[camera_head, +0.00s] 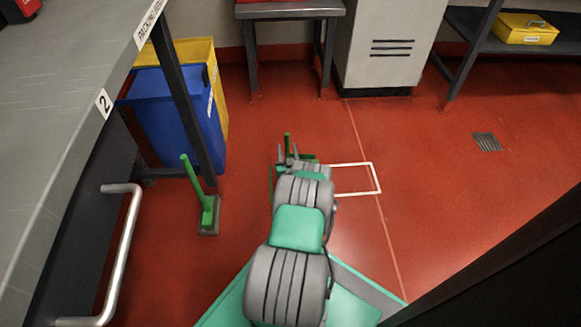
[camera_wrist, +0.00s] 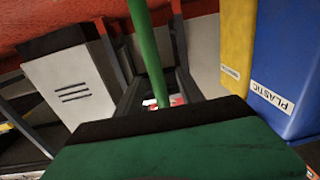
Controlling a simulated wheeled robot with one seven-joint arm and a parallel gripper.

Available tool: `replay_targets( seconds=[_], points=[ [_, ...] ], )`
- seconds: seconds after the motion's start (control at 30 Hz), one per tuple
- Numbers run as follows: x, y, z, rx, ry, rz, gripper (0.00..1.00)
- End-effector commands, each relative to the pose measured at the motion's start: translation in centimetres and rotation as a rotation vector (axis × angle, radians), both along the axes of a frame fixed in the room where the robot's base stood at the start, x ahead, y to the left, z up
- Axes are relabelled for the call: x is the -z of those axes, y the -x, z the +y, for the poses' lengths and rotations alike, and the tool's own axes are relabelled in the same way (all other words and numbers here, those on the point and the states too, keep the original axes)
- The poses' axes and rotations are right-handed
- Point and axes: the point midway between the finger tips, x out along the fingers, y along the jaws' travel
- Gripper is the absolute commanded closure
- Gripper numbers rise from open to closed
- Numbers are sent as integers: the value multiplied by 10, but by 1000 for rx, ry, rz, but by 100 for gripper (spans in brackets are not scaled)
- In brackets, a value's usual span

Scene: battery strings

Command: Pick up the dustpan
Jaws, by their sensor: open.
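The green dustpan fills the lower part of the wrist view (camera_wrist: 185,150), with a dark strip along its far edge and an upright green handle. In the head view its handle (camera_head: 288,143) sticks up just beyond my gripper, and most of the pan is hidden behind my arm. My gripper (camera_head: 288,157) is open, low over the red floor and close to the dustpan. Its fingers do not show clearly in the wrist view, so I cannot tell whether they touch it.
A green long-handled brush (camera_head: 209,212) stands on the floor to the left. Blue (camera_head: 180,125) and yellow (camera_head: 221,85) bins stand beside the grey workbench (camera_head: 60,110). A grey cabinet (camera_head: 385,50) is at the back. The floor right of my arm is clear.

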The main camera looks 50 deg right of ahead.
Motion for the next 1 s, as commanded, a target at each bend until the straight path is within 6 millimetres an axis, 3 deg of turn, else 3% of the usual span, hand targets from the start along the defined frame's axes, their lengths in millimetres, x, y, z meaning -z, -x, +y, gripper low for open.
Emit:
replay_targets(
  seconds=[0.23, 0.5, 1.0],
  points=[
    [3, -28, -31, 0, 3, 0, 55],
    [-2, -34, -36, 0, 0, 0, 55],
    [-2, -35, -36, -2, 0, 0, 95]
  ],
)
